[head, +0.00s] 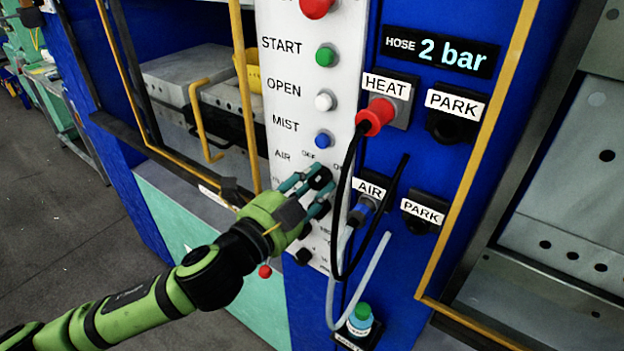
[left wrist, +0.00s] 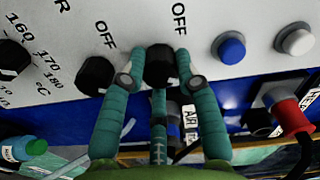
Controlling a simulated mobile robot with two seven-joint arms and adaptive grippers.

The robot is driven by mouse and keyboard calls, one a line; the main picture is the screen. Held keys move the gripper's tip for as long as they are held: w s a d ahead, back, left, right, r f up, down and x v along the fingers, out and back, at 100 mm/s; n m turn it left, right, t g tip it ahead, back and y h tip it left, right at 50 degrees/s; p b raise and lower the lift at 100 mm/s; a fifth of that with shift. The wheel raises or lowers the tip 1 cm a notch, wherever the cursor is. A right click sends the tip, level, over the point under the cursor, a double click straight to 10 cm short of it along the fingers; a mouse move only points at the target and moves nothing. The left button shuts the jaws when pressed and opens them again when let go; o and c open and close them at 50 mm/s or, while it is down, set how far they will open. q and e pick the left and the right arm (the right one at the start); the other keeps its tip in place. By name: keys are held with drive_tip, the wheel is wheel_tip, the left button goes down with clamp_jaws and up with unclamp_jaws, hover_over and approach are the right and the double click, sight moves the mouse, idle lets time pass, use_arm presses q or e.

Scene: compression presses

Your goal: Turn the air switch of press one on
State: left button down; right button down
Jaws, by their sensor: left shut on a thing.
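The black air switch knob (head: 320,178) sits on the white control panel (head: 300,110) in the row marked AIR, below the blue MIST button (head: 323,140). My left gripper (head: 313,192) reaches it from the lower left, and its teal fingers are shut around the knob. In the left wrist view the knob (left wrist: 161,64) sits between the two fingertips (left wrist: 158,75), below an OFF label. The fingers and gripper hide part of the lettering around the knob. My right gripper is not in view.
Another black knob (left wrist: 97,75) sits close beside the gripped one. The red heat plug (head: 376,116), the blue air plug (head: 361,211) and their hanging hoses are just right of my gripper. A yellow frame bar (head: 244,100) stands left of the panel. A small bottle (head: 361,318) stands below.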

use_arm(q)
drive_tip(key=shift+m, duration=0.3)
drive_tip(key=c, duration=0.9)
unclamp_jaws()
drive_tip(key=v, duration=0.7)
drive_tip(key=shift+s, duration=0.15)
drive_tip(key=shift+a, duration=0.1)
